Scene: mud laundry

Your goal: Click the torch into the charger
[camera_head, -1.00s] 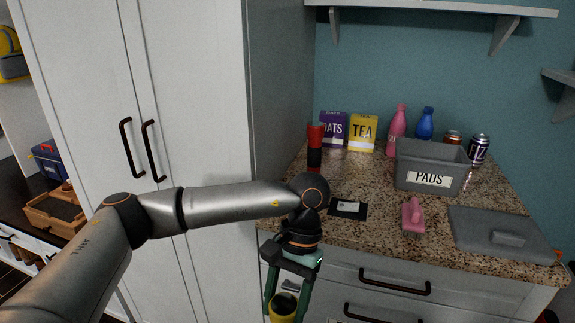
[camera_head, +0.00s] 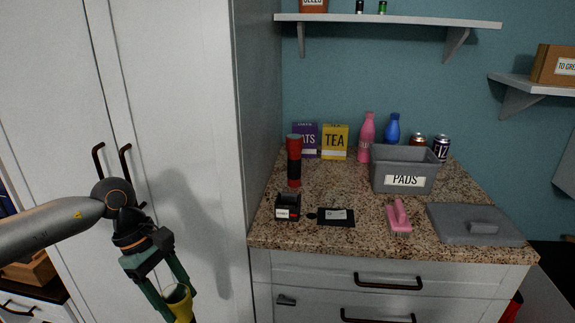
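My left gripper (camera_head: 170,300) is at the lower left, in front of the tall white cabinet. A yellow cylinder (camera_head: 181,304) with a dark open-looking end, apparently the torch, is between its green fingers; the fingertips and its lower part are cut off by the frame edge. A small black dock with a pale label (camera_head: 288,208), apparently the charger, stands at the counter's front left. It is apart from the gripper, to its right and farther back. A red and black cylinder (camera_head: 294,162) stands upright behind it. My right gripper is not in view.
On the granite counter (camera_head: 350,240) are a black card-like mat (camera_head: 337,217), a pink brush (camera_head: 398,216), a grey PADS bin (camera_head: 404,170) and a grey lid (camera_head: 474,224). Boxes, bottles and cans stand at the back. The tall cabinet (camera_head: 190,130) borders the counter's left side.

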